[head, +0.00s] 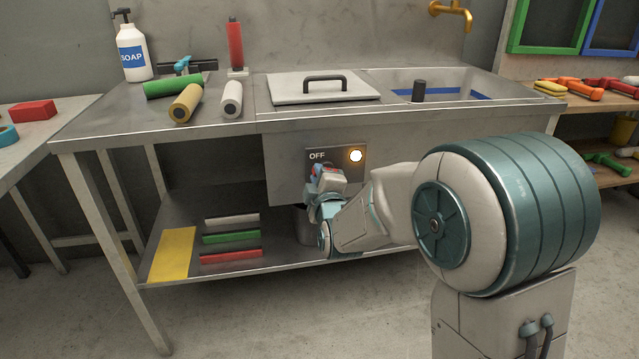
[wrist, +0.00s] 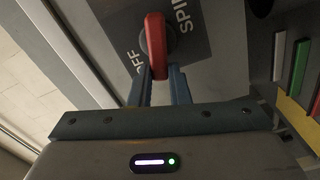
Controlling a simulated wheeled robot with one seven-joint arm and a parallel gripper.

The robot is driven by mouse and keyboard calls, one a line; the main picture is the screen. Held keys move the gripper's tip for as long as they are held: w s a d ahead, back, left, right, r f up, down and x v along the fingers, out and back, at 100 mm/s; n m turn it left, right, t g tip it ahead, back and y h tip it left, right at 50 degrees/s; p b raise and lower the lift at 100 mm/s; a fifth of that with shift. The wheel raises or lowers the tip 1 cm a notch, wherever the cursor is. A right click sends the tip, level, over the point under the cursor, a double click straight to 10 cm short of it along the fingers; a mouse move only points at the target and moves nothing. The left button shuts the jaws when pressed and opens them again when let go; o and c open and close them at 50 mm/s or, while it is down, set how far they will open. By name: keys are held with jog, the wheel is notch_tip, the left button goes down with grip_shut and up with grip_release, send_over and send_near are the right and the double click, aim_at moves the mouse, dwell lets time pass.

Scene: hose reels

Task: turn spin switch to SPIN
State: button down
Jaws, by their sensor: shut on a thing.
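The spin switch is a red lever (wrist: 156,45) on a dark panel, shown in the wrist view with OFF at its lower left and SPIN at its upper right. The lever stands between the two words; its exact setting is hard to tell. My gripper (wrist: 158,77) is shut on the lever's near end, one finger on each side. In the head view the dark panel (head: 343,178) is on the sink unit's front. OFF is readable there, beside a glowing round lamp (head: 356,156). My gripper (head: 321,174) covers most of the switch and the SPIN label.
The steel counter (head: 150,118) above holds rollers, a soap bottle (head: 132,48) and a lidded tub (head: 320,92) beside an open sink (head: 450,86). The lower shelf (head: 185,213) holds coloured bars and a yellow plate (head: 173,254). A grey container shows partly behind my wrist.

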jog(key=shift+f+n+b, duration=0.25)
jog(key=shift+n+b, duration=0.05)
jog(key=shift+n, duration=0.5)
jog(key=shift+f+n+b, duration=0.2)
jog(key=shift+n+b, duration=0.1)
jog(key=shift+n, duration=0.5)
jog(key=c, duration=1.4)
grip_release()
jog(key=shift+o, duration=0.2)
jog(key=shift+s, duration=0.1)
jog(key=b+v, duration=0.1)
jog(key=v, duration=1.2)
jog(key=shift+s, duration=0.3)
